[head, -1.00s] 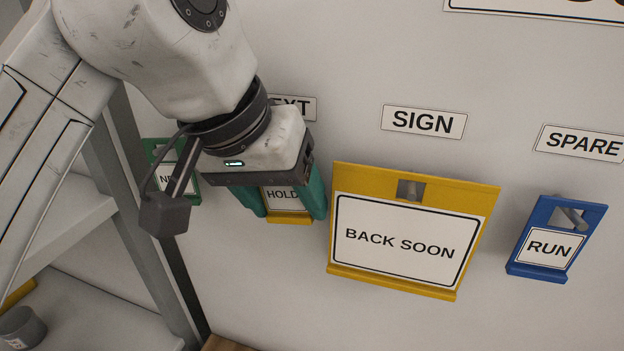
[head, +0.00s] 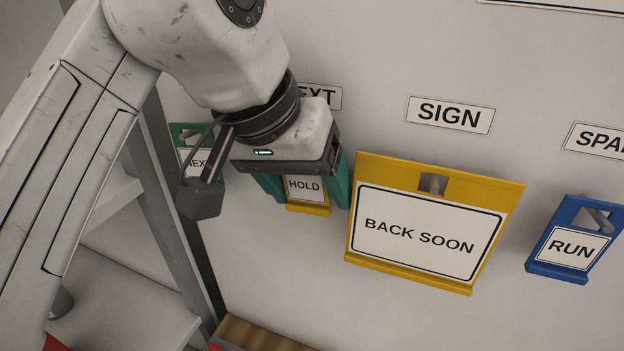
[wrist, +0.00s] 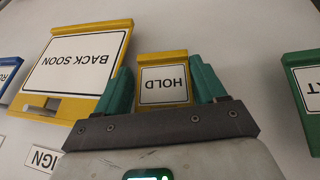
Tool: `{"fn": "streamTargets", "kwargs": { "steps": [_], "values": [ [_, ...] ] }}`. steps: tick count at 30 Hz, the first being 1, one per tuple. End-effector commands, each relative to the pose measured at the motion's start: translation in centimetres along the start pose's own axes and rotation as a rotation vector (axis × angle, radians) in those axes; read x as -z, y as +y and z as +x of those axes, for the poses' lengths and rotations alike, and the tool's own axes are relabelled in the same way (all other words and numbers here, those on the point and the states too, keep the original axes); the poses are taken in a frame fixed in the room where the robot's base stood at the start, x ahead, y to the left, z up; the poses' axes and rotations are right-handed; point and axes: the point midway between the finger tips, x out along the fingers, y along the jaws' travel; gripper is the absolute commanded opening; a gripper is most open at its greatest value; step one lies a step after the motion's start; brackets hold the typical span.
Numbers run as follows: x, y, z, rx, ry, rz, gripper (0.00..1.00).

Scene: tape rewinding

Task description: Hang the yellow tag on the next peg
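The yellow tag (head: 306,190), marked HOLD, is at the wall below the partly hidden "EXT" label (head: 320,97). Its lower part shows between my teal fingers; its top and any peg behind it are hidden by my gripper (head: 309,190). In the wrist view the yellow tag (wrist: 163,84) appears upside down, with a finger close to each side. My gripper (wrist: 162,85) looks open around it, with narrow gaps at the sides. I cannot tell from here how the tag's top sits on the peg.
A large yellow BACK SOON sign (head: 418,235) hangs close to the right, under the SIGN label (head: 450,115). A blue RUN tag (head: 572,249) hangs further right. A green tag (head: 187,134) hangs close on the left, beside a grey shelf frame (head: 180,215).

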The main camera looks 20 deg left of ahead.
Motion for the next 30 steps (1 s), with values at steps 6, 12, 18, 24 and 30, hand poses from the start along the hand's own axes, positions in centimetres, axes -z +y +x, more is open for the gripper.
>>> {"fn": "streamTargets", "kwargs": {
  "steps": [6,12,18,24,30],
  "values": [
    [-0.1,0.0,0.3,0.000,-0.005,-0.001,0.92],
    [-0.1,0.0,0.3,0.000,-0.006,-0.001,0.92],
    [0.0,0.0,-0.9,-0.001,-0.004,-0.001,0.92],
    [0.2,0.1,-4.3,-0.002,-0.001,0.000,0.92],
    [0.1,0.0,-7.5,0.001,0.001,0.000,0.92]
  ]
}}
